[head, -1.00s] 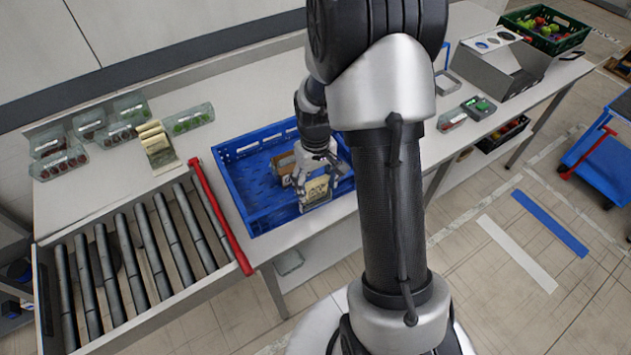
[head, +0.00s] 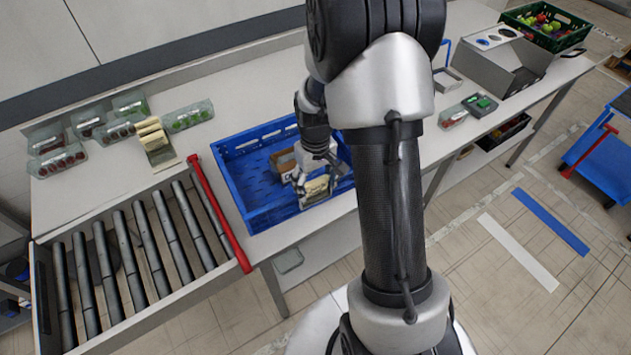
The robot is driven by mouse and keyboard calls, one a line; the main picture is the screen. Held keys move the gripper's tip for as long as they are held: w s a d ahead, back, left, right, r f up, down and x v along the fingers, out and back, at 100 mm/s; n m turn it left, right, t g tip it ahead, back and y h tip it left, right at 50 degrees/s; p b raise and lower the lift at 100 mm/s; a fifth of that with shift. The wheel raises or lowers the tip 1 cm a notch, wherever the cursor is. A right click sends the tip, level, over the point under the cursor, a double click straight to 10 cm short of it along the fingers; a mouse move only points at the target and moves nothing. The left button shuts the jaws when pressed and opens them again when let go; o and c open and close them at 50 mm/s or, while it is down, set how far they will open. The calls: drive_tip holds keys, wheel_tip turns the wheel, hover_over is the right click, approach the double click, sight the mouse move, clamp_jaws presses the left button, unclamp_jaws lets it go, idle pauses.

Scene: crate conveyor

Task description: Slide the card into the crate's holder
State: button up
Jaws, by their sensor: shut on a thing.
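The blue crate (head: 232,166) stands on the table beside the roller conveyor. My gripper (head: 314,184) is at the crate's front side, shut on a pale cream card (head: 317,188). The card is tilted and close to the crate's front wall. The holder cannot be made out from here, so I cannot tell whether the card touches it. A small cardboard box (head: 283,161) lies inside the crate, behind my gripper. My arm hides the crate's right end.
A red bar (head: 215,208) separates the crate from the roller conveyor (head: 130,262). A stand with cream cards (head: 156,145) and several clear punnets (head: 188,117) are at the back left. A grey bin (head: 497,70) and green crate (head: 545,28) stand right.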

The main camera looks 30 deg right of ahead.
drive_tip(key=o, duration=0.8)
drive_tip(key=shift+o, duration=1.4)
drive_tip(key=shift+r+p, duration=2.6)
drive_tip(key=shift+r, duration=0.9)
